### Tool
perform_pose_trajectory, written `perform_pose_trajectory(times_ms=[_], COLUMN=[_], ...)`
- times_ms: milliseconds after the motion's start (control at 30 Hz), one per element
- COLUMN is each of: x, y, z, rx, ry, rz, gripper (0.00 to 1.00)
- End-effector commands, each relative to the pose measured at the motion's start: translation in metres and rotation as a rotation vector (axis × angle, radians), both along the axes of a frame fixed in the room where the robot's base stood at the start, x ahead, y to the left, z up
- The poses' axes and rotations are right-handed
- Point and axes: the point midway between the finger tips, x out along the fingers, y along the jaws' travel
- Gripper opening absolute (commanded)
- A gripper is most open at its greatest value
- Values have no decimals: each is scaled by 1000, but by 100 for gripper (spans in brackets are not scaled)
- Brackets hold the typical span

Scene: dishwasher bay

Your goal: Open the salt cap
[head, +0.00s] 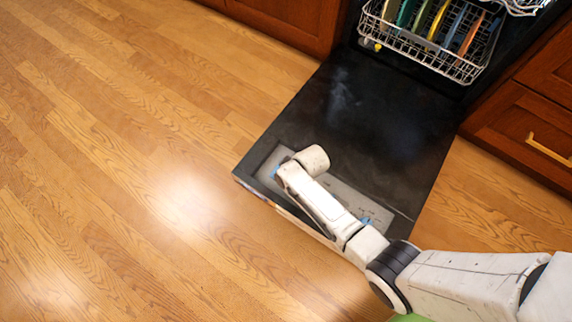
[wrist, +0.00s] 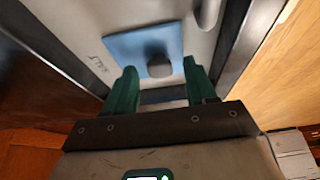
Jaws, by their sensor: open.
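In the wrist view, a blue square plate (wrist: 136,46) with a dark round knob (wrist: 159,66) on it sits on a light grey panel. Lettering that reads like "SALT" (wrist: 97,64) is beside it on the left. My gripper (wrist: 160,68) is open and empty. Its two green fingers point at the plate, one on each side of the knob, which shows between the fingertips. I cannot tell whether they touch it. In the head view, my arm covers part of the grey panel (head: 345,197), and a small blue patch (head: 366,219) shows beside the arm. My fingers are hidden there.
The black dishwasher door (head: 370,120) lies folded down. A rack with colored plates (head: 430,40) stands at its inner end. Wooden cabinets (head: 540,130) flank the bay on both sides. The wood floor (head: 130,180) on the left is clear.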

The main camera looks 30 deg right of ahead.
Motion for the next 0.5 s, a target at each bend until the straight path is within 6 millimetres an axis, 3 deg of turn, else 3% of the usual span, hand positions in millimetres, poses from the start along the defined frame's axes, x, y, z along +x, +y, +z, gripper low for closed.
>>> perform_pose_trajectory(times_ms=[100, 500], x=[0, 0], y=[0, 0], z=[0, 0], rx=[0, 0], ry=[0, 0], rz=[0, 0], gripper=[56, 18])
